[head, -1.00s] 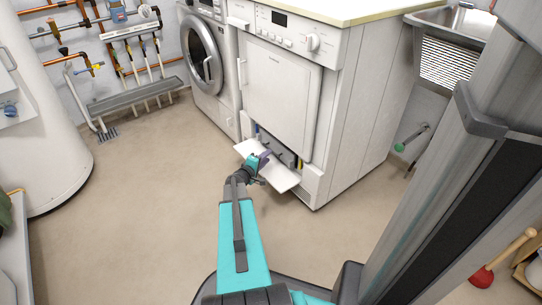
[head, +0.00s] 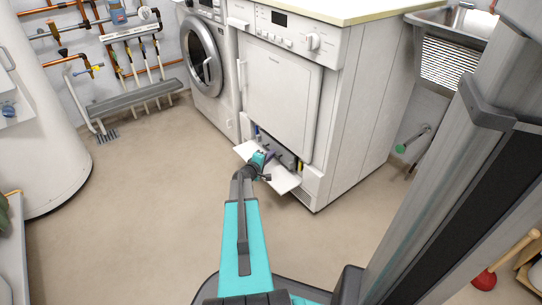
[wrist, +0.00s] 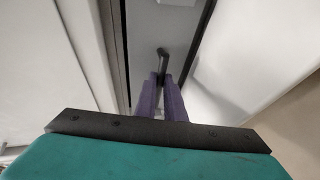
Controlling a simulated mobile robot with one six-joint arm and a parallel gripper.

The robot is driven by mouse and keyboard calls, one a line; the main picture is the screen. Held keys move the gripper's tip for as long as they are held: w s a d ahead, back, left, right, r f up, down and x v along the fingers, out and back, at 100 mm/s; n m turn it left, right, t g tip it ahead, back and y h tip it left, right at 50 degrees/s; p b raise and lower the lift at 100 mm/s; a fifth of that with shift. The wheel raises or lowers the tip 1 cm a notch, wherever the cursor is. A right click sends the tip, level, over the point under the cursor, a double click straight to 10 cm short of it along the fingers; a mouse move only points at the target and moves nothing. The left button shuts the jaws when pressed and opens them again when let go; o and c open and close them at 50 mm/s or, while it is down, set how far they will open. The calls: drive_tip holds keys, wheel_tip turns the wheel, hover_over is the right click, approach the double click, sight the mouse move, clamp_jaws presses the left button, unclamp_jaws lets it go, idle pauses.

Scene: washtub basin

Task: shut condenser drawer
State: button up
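The condenser drawer is in the low opening at the foot of the white dryer (head: 283,95). In the wrist view its grey front (wrist: 178,18) lies in a dark-edged recess, with a short black handle (wrist: 163,58) standing out from it. My gripper (head: 270,156) reaches into the opening, above a lowered white flap (head: 285,183). In the wrist view my gripper's purple fingers (wrist: 161,80) are close together, with the black handle between their tips. In the head view my gripper hides much of the drawer.
A washing machine (head: 204,65) stands left of the dryer. A sink (head: 455,22) is at the right, and a white tank (head: 40,120) at the left. The floor (head: 140,210) in front is clear.

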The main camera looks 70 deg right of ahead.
sight(278, 151)
clamp_jaws()
drive_tip(key=s+d, duration=0.1)
drive_tip(key=s+d+b, duration=0.1)
drive_tip(key=d, duration=0.1)
drive_tip(key=shift+f, duration=0.1)
drive_tip(key=shift+s+d, duration=0.2)
drive_tip(key=shift+d, duration=0.15)
drive_tip(key=o, duration=0.7)
unclamp_jaws()
drive_tip(key=shift+r, duration=0.25)
drive_tip(key=shift+w+a+r, duration=0.1)
drive_tip(key=shift+w+a, duration=0.05)
drive_tip(key=shift+a, duration=0.35)
drive_tip(key=p+v, duration=0.1)
drive_tip(key=v, duration=0.3)
drive_tip(key=p+v, duration=0.1)
drive_tip(key=v, duration=0.3)
drive_tip(key=p+v, duration=0.1)
drive_tip(key=v, duration=0.3)
drive_tip(key=shift+a, duration=0.45)
